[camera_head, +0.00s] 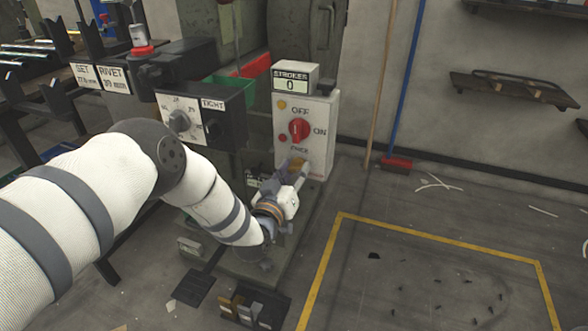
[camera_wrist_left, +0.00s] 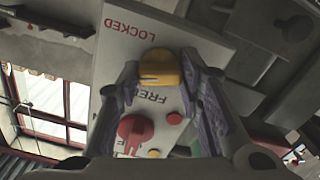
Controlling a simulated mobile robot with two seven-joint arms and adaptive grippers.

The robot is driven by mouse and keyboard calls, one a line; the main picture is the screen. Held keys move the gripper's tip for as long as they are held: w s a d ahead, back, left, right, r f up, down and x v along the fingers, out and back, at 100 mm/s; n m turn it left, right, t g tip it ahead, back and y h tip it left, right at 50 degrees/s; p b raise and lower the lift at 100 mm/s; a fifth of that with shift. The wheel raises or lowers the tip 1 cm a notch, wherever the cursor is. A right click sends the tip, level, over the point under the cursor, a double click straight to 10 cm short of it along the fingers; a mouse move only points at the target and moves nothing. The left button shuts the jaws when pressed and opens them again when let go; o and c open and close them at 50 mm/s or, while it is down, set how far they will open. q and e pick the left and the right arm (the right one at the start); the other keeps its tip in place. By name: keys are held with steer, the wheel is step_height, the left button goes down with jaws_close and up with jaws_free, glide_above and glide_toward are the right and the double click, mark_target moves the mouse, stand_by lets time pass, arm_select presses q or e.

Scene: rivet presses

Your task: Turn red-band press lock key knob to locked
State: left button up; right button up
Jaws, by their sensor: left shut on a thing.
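The yellow lock key knob (camera_wrist_left: 160,68) sits on the white press panel, between the printed words LOCKED and FREE, which appear upside down in the left wrist view. My left gripper (camera_wrist_left: 160,72) is shut on the knob, one finger on each side. In the head view my left gripper (camera_head: 293,172) reaches the lower part of the white control box (camera_head: 319,122) and largely hides the knob. Which label the knob points at, I cannot tell. My right gripper is not in view.
A red OFF/ON switch (camera_head: 299,130) sits above the knob, with small yellow and red lamps beside it. A strokes counter (camera_head: 296,78) reading 0 tops the box. A black dial box (camera_head: 200,115) stands left. Yellow-lined floor (camera_head: 420,245) lies open at right.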

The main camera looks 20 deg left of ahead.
arm_select(q)
steer(key=shift+m+p, duration=0.4)
steer(key=shift+m, duration=1.5)
steer(key=o, duration=1.2)
steer(key=shift+c, duration=0.2)
steer(key=shift+s, duration=0.1)
steer(key=s, duration=1.2)
steer(key=shift+a, duration=0.25)
